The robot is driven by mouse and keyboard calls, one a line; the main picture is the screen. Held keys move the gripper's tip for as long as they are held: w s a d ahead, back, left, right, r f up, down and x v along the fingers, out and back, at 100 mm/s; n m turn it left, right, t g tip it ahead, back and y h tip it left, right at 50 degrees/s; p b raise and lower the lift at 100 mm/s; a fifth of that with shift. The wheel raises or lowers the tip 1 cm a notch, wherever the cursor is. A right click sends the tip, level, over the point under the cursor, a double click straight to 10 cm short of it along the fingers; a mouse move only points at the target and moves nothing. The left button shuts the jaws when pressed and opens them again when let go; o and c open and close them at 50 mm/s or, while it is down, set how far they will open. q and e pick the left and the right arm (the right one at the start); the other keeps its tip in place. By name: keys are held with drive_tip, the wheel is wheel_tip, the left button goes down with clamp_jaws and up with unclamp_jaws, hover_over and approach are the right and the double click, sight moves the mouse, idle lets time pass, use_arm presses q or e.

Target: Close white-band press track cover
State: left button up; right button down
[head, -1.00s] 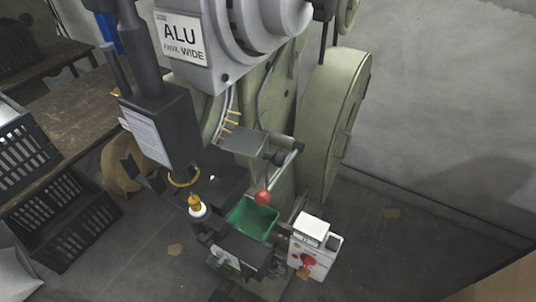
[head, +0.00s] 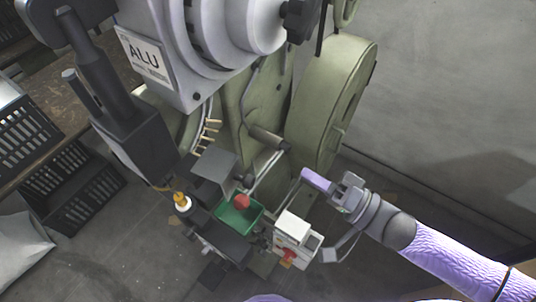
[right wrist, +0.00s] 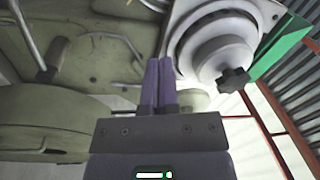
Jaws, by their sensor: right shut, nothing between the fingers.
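The green press (head: 265,115) carries an ALU plate (head: 143,55). A yellow-tipped post with a white band (head: 182,205) stands low at its front. A curved track (head: 206,112) with several brass pins (head: 210,130) sticking out runs down the press front; a grey plate (head: 215,165) sits just below it. I cannot tell which part is the track cover, or whether it is open. My right gripper (head: 305,174), with purple fingers, is right of the grey plate and below the flywheel guard, apart from the track. In the right wrist view its fingers (right wrist: 159,62) are together and empty. My left gripper is not in view.
A lever with a red knob (head: 242,201) hangs over a green tray (head: 224,222). A white control box (head: 291,228) with a red button stands near my right gripper. The round flywheel guard (head: 333,100) is behind. Black crates (head: 75,190) are at the left.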

sight(227, 177)
drive_tip(key=w+a+p, duration=0.1)
drive_tip(key=a, duration=0.7)
drive_tip(key=shift+w+a+f+p, duration=0.25)
drive_tip(key=shift+w+a+p, duration=0.1)
drive_tip(key=shift+a+p, duration=0.05)
drive_tip(key=shift+s, duration=0.1)
